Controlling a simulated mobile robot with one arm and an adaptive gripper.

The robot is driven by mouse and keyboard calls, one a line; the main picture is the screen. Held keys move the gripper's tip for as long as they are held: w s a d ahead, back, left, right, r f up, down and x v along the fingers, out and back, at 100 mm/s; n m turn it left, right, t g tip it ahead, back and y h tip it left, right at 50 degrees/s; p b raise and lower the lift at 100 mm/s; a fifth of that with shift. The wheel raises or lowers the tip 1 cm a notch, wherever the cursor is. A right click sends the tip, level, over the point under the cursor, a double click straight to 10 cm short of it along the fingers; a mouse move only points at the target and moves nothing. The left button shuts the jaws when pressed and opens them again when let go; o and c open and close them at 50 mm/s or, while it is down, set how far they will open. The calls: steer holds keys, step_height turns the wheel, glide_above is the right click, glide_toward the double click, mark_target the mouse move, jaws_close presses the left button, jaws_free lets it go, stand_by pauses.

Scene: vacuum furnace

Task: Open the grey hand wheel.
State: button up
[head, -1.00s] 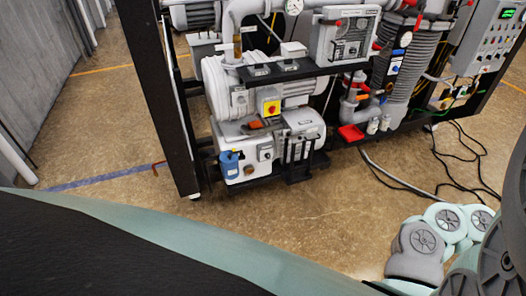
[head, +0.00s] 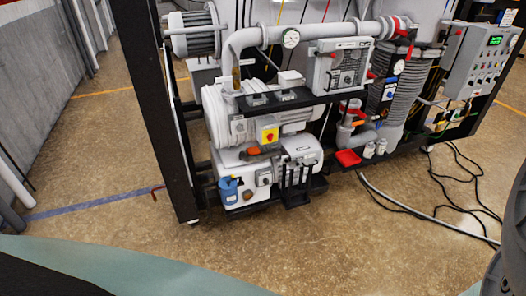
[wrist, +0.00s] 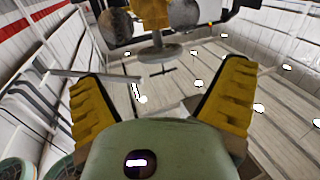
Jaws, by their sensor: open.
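In the wrist view a grey round disc (wrist: 160,53), which looks like the grey hand wheel, sits on a short stem below a yellow body (wrist: 153,14) at the top of the picture. My gripper (wrist: 162,72) is open, its two yellow and black fingers wide apart with nothing held between them. The disc shows beyond the fingertips, in the gap between them, and appears apart from them. I cannot make out the grey hand wheel in the head view, and my gripper is not in that view.
The head view shows the black-framed furnace rig with a grey pump (head: 262,118), a large pipe (head: 240,48) and a control box (head: 484,60). Black cables (head: 455,195) lie on the floor at right.

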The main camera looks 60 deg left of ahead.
steer(key=d, duration=0.1)
steer(key=d+p, duration=0.1)
steer(key=d, duration=0.1)
steer(key=d+p, duration=0.1)
steer(key=shift+w+d+r, duration=0.1)
steer(key=shift+d+r, duration=0.15)
steer(key=shift+r, duration=0.05)
steer(key=shift+w+d+f+p, duration=0.15)
steer(key=shift+d+p, duration=0.2)
steer(key=shift+d, duration=0.2)
steer(key=shift+w+d+f+p, duration=0.1)
steer(key=shift+d+p, duration=0.2)
steer(key=shift+d, duration=0.2)
steer(key=shift+c, duration=0.4)
steer(key=c, duration=1.1)
